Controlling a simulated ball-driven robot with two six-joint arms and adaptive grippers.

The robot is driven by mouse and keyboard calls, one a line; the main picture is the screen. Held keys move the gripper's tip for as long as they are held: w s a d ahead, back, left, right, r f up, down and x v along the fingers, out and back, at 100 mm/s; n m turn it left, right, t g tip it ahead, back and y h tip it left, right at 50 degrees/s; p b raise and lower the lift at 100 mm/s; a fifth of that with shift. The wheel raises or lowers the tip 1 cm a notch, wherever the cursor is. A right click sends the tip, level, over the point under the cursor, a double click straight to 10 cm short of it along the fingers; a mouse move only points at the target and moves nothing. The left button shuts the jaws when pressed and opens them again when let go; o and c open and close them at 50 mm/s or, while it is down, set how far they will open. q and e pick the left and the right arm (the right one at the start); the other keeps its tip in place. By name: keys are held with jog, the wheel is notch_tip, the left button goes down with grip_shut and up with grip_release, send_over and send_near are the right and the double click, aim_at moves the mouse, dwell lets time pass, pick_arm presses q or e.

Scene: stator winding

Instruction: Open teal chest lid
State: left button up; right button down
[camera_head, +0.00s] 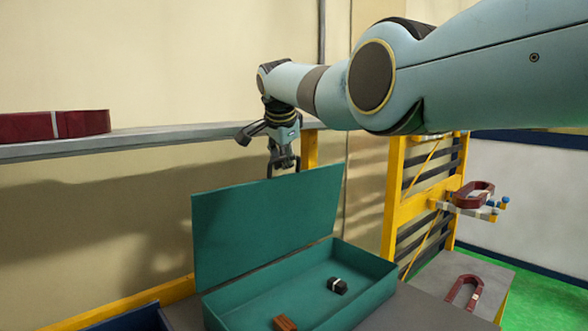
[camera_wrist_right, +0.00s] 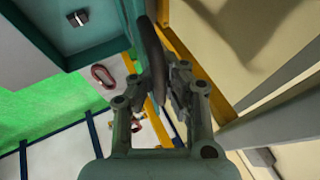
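The teal chest (camera_head: 372,291) stands on a grey surface with its lid (camera_head: 262,225) raised steeply along the back side. Inside lie a small black block with a light band (camera_head: 337,285) and a brown block (camera_head: 284,323). The right wrist view shows part of the chest (camera_wrist_right: 100,52) at the upper left, with the banded block inside. My right gripper (camera_head: 284,168) points down at the lid's top edge, near its middle; contact is unclear. My left gripper is not in view.
A grey shelf (camera_head: 170,135) with a dark red part (camera_head: 55,125) runs along the wall. A yellow rack (camera_head: 392,195) stands at right, near a red loop-shaped part (camera_head: 466,292) on a grey top. Green floor (camera_head: 545,305) lies beyond.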

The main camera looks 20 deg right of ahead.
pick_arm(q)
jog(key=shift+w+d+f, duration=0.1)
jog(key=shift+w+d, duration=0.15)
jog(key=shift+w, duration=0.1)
pick_arm(e)
jog(key=shift+w+a+r, duration=0.1)
jog(key=shift+w+r, duration=0.25)
jog(key=shift+w, duration=0.3)
jog(key=c, duration=1.4)
grip_release()
jog(key=shift+s, duration=0.1)
jog(key=shift+o, duration=0.2)
jog(key=shift+f, duration=0.1)
jog(key=v, duration=1.2)
jog(key=shift+f, duration=0.1)
